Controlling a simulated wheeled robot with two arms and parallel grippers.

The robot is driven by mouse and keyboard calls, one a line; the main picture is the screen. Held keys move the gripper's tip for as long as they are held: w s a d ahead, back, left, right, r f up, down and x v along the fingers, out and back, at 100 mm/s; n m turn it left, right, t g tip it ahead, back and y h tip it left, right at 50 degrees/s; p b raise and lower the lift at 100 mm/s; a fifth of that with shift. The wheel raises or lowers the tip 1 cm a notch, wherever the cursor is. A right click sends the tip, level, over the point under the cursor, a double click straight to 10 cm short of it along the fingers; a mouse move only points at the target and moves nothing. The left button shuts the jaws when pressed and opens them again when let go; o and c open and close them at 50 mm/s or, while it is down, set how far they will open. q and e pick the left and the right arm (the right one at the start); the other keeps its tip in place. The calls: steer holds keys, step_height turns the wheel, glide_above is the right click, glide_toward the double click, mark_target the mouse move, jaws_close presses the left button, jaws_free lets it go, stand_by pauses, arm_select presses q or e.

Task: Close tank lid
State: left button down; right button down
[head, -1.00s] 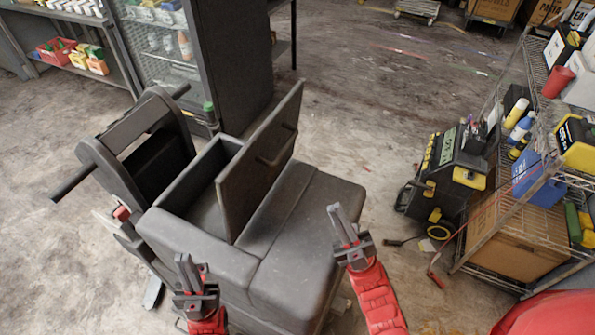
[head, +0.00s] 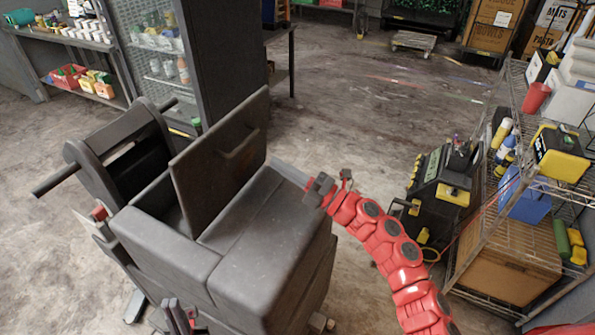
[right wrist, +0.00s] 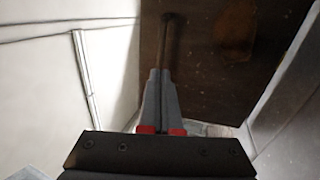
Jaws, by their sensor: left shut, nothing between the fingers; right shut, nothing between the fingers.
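The grey tank (head: 160,245) stands in front of me. Its lid (head: 195,180) is a dark flat panel standing open and tilted upright, with a bar handle (head: 238,142) on the side facing right. My right gripper (head: 312,188) is shut and empty, to the right of the lid and apart from it, near the tank's right edge. In the right wrist view the lid (right wrist: 205,95) fills the middle right, beyond the shut fingertips (right wrist: 160,72). My left gripper (head: 177,315) is low at the bottom edge, in front of the tank, partly cut off.
A wire shelf (head: 487,215) with boxes and bottles stands at the right, with a black and yellow machine (head: 440,190) beside it. A tall glass-fronted cabinet (head: 195,60) is behind the tank. The floor (head: 345,110) at the back middle is clear.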

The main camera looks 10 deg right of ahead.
mark_target(246, 144)
steer(key=p+x, duration=0.2)
steer(key=x, duration=0.4)
steer(key=shift+r, duration=0.15)
steer(key=shift+w+a, duration=0.2)
steer(key=shift+a, duration=0.05)
